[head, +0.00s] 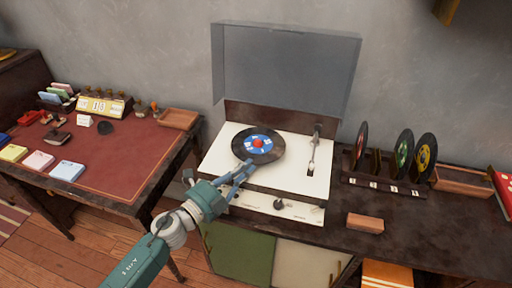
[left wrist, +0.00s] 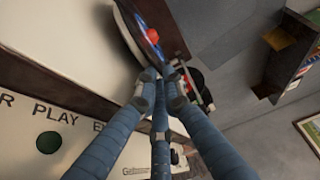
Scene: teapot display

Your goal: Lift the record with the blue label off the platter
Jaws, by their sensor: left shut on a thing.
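The black record with the blue label (head: 267,150) is over the platter area of the white record player (head: 298,178). A red round piece (head: 258,142) shows at its centre. My left gripper (head: 246,167) is at the record's near edge, shut on it. In the left wrist view, the fingertips (left wrist: 161,80) meet at the edge of the record (left wrist: 129,27), whose blue label and red centre show partly. The platter is hidden beneath the record. I cannot tell whether the record is clear of it. My right gripper is not in view.
The player's clear lid (head: 285,75) stands open behind. The tonearm (head: 313,150) is right of the record. A rack of several records (head: 385,184) and a reddish-brown block (head: 365,222) are further right. A red-topped desk (head: 110,160) stands left.

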